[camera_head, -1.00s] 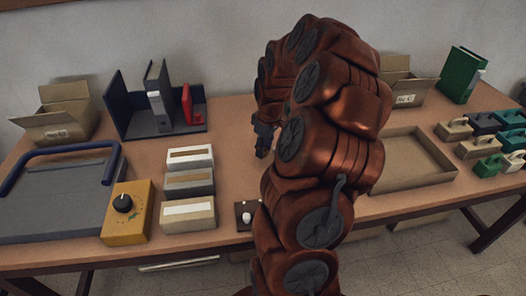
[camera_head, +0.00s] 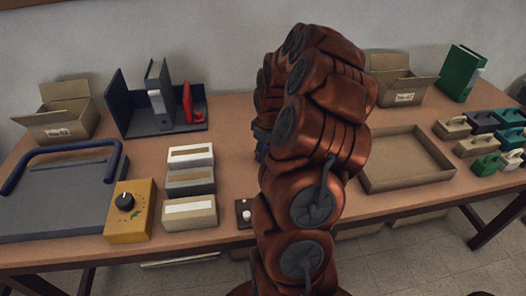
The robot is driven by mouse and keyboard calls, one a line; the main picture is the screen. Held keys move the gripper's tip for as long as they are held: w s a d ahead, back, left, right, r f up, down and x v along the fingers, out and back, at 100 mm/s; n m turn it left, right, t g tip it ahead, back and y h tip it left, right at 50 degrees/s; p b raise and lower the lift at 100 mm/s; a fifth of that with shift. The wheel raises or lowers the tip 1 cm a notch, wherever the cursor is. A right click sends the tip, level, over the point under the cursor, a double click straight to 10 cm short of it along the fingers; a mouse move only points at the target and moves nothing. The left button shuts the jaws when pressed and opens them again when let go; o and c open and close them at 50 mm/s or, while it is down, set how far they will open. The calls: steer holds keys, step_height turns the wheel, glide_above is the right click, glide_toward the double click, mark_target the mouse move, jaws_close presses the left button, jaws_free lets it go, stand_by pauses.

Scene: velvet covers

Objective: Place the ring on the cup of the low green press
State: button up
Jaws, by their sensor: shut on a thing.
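My gripper (camera_head: 262,141) is a small dark patch mostly hidden behind my copper arm, above the middle of the table. It is shut, but its fingertips and the thing between them are hidden. I see no ring elsewhere on the table. Several small presses with arched handles stand in a group at the right end.
An empty shallow cardboard tray (camera_head: 436,182) lies between my arm and the presses. An open box (camera_head: 400,88) and a green binder (camera_head: 462,74) stand behind. On the left are a yellow box with a knob (camera_head: 128,212) and a grey blue-handled board (camera_head: 50,200).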

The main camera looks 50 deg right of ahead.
steer(key=shift+f, duration=0.15)
steer(key=o, duration=0.8)
steer(key=shift+o, duration=0.2)
